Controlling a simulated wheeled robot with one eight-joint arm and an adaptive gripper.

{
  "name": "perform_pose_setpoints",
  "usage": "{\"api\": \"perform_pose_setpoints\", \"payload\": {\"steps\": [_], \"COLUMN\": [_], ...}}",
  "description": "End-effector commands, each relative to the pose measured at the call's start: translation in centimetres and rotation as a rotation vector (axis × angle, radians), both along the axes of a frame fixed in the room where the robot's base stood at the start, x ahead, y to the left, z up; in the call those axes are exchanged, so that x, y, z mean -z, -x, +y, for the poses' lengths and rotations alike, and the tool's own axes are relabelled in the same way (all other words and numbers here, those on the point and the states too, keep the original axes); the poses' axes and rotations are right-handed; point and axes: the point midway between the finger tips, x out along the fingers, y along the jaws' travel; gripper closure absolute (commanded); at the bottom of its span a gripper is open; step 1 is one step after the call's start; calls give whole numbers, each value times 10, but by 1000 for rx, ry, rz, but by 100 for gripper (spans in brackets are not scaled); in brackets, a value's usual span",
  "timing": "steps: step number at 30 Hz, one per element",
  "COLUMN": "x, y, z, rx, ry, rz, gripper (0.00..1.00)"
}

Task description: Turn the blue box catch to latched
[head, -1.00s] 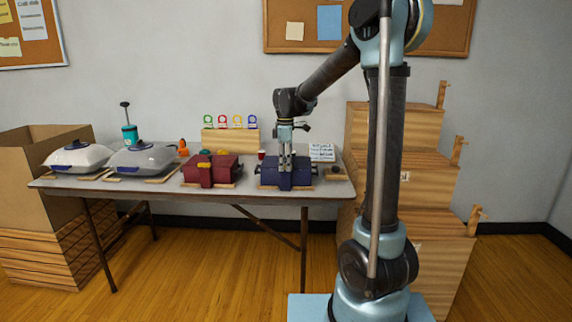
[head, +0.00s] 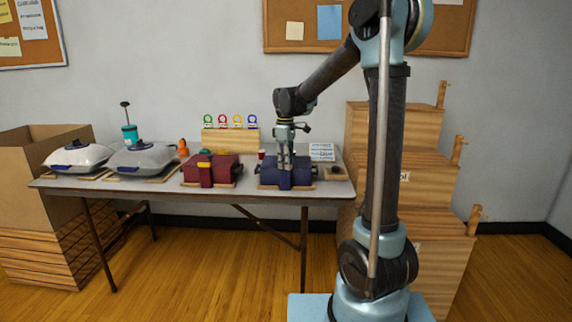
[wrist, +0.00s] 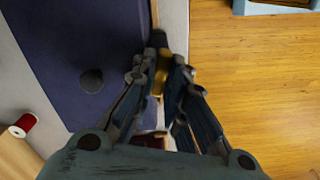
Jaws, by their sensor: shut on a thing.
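The blue box (head: 272,178) sits on the table, right of the red box. In the wrist view its dark blue lid (wrist: 60,45) fills the upper left and has a dark round knob (wrist: 91,80). My gripper (head: 286,168) is over the front of the blue box. In the wrist view my gripper (wrist: 161,68) is shut on a small yellow-gold piece, the catch (wrist: 162,76), at the box's front edge. The fingers hide part of the catch, and I cannot tell its setting.
The red box (head: 222,170) stands left of the blue box, and two lidded pale containers (head: 78,156) stand farther left. A wooden rack with coloured tags (head: 230,138) is behind. Stepped wooden crates (head: 400,130) rise right of the table (head: 150,190). A red spool (wrist: 24,124) lies near the box.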

Motion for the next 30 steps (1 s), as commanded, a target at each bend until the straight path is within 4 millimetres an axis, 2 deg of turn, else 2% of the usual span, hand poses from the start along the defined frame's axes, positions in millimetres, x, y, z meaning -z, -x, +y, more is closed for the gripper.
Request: {"api": "perform_pose_setpoints", "payload": {"steps": [30], "x": [0], "y": [0], "z": [0], "rx": [956], "ry": [1], "rz": [0], "gripper": [100]}}
